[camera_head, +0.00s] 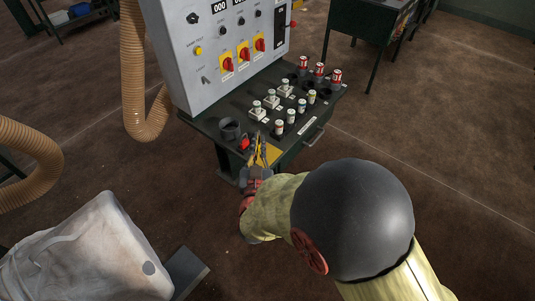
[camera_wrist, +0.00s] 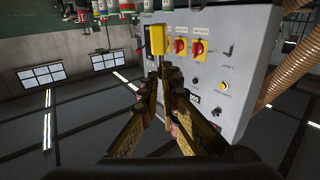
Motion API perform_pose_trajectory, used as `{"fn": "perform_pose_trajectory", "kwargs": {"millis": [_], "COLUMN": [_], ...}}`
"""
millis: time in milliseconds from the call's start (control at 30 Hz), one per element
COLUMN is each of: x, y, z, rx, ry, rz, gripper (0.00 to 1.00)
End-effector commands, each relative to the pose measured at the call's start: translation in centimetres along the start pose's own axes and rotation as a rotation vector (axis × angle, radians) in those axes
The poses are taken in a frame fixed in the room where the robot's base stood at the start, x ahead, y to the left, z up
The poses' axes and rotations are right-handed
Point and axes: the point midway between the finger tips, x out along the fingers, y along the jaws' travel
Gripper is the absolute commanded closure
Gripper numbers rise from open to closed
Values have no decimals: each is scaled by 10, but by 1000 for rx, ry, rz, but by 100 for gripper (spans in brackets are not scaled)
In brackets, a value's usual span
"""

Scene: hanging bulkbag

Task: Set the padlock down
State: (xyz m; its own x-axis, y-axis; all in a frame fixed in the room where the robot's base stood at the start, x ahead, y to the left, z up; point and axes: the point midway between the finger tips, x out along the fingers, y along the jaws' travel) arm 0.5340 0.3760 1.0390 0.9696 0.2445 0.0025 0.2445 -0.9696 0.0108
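The padlock (camera_wrist: 157,40) shows in the wrist view as a plain yellow block with a thin stem, just beyond my fingertips. My gripper (camera_wrist: 166,74) has its fingertips drawn close together around the stem, and the block sticks out past them. In the head view my gripper (camera_head: 260,142) is at the front left edge of the dark console shelf (camera_head: 212,127). Yellow shows there around the fingers, but I cannot tell the padlock from the fingers. I cannot tell whether the padlock touches the shelf.
A black round holder (camera_head: 230,129) and a small red object (camera_head: 244,143) are close left of my fingers. The grey control panel (camera_head: 205,55) rises behind. A white bag (camera_head: 90,250) is at lower left.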

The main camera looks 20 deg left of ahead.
Motion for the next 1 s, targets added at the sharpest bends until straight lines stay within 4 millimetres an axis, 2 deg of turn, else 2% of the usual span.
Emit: {"fn": "perform_pose_trajectory", "kwargs": {"millis": [33, 200, 533, 767, 1000], "x": [8, 27, 42, 44, 44], "y": [6, 16, 24, 24, 24], "z": [14, 40, 59, 90, 90], "rx": [-3, -1, 0, 0, 1], "ry": [-3, -2, -1, -1, 1], "rz": [4, 3, 1, -1, -1], "gripper": [100, 100, 100, 100, 100]}}
